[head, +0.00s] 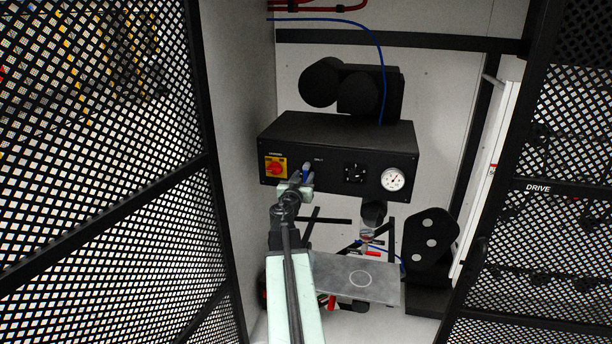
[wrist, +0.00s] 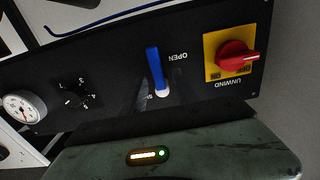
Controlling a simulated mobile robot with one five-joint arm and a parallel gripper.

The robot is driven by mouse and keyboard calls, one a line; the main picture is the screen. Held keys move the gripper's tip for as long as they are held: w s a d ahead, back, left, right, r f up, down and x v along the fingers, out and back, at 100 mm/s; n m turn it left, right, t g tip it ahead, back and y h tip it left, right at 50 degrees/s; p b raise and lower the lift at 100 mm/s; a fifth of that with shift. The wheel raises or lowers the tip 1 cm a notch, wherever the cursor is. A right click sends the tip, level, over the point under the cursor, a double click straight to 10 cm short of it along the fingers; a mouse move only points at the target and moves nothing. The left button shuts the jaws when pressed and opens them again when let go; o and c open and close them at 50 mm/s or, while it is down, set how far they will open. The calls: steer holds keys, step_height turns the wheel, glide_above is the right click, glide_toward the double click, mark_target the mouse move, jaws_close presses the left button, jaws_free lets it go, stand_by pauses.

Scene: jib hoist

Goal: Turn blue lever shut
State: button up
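The blue lever (wrist: 155,70) is on the black control box's front panel. In the wrist view, where lettering is upside down, it runs up from a pale pivot, beside the word OPEN. In the head view the lever (head: 306,172) is a small blue bit at my gripper's tip, partly hidden. My gripper (head: 301,180) is at the panel, right at the lever. My gripper's grey-green body fills the bottom of the wrist view, with a lit indicator.
A red knob on a yellow plate (head: 276,168) is just left of the lever in the head view. A black dial (head: 355,172) and a round gauge (head: 393,179) are to its right. Mesh doors (head: 100,180) stand on both sides. A metal plate (head: 355,278) lies below.

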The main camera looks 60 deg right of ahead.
steer(key=shift+x, duration=1.15)
jaws_close()
stand_by(0.5)
